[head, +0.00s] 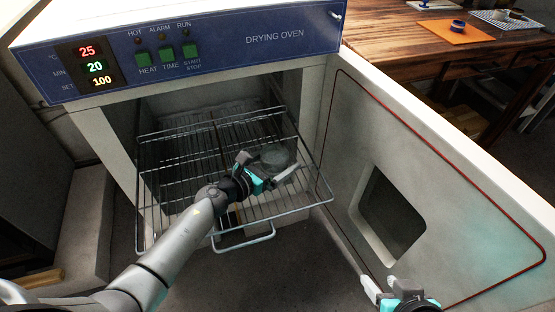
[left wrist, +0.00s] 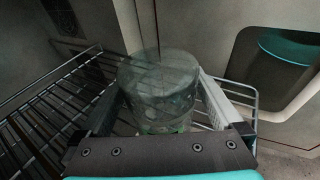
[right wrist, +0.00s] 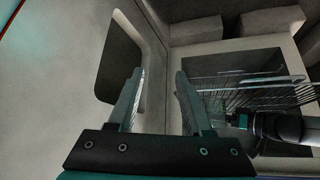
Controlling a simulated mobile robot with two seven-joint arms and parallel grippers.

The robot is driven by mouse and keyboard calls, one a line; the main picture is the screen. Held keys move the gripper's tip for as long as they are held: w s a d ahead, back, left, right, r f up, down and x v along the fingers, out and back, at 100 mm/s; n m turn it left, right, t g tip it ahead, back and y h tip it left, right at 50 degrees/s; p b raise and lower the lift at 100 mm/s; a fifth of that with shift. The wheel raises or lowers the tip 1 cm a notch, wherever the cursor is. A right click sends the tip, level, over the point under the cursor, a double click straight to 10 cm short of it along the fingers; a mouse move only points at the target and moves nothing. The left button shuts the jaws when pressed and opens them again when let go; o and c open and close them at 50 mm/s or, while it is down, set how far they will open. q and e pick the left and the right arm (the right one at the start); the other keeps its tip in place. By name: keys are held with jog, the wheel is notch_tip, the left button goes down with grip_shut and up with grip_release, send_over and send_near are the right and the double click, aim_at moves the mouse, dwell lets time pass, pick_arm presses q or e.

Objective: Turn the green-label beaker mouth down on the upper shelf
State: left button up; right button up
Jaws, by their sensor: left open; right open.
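The clear glass beaker (head: 274,155) stands upright on its axis on the pulled-out wire upper shelf (head: 175,165), near its right side. In the left wrist view the beaker (left wrist: 158,75) sits between the two fingers of my left gripper (head: 266,168), with a green label patch (left wrist: 165,128) low on its near side. Whether its mouth or its base faces up is not clear. The left gripper is open around the beaker; contact cannot be told. My right gripper (head: 380,286) is open and empty beside the oven door.
The drying oven (head: 200,50) stands open, its door (head: 400,150) swung out to the right with a window. A wire handle (head: 245,243) juts out below the shelf front. The left part of the shelf is bare. A wooden table (head: 410,50) stands at the back right.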

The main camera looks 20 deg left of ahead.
pick_arm(q)
jog(key=shift+s+a, duration=0.15)
jog(key=shift+s, duration=0.15)
jog(key=p+v, duration=0.2)
jog(key=v, duration=0.7)
jog(key=shift+s+r, duration=0.1)
jog(key=shift+s, duration=0.15)
jog(key=v, duration=0.3)
jog(key=shift+s+a+p, duration=0.15)
jog(key=shift+s+p, duration=0.15)
jog(key=shift+v, duration=0.8)
jog(key=shift+w, duration=0.1)
pick_arm(e)
jog(key=s+d+g+h, duration=0.1)
jog(key=s+d+g, duration=0.1)
jog(key=d, duration=0.1)
jog(key=shift+s+r+g, duration=0.15)
jog(key=shift+s+g, duration=0.25)
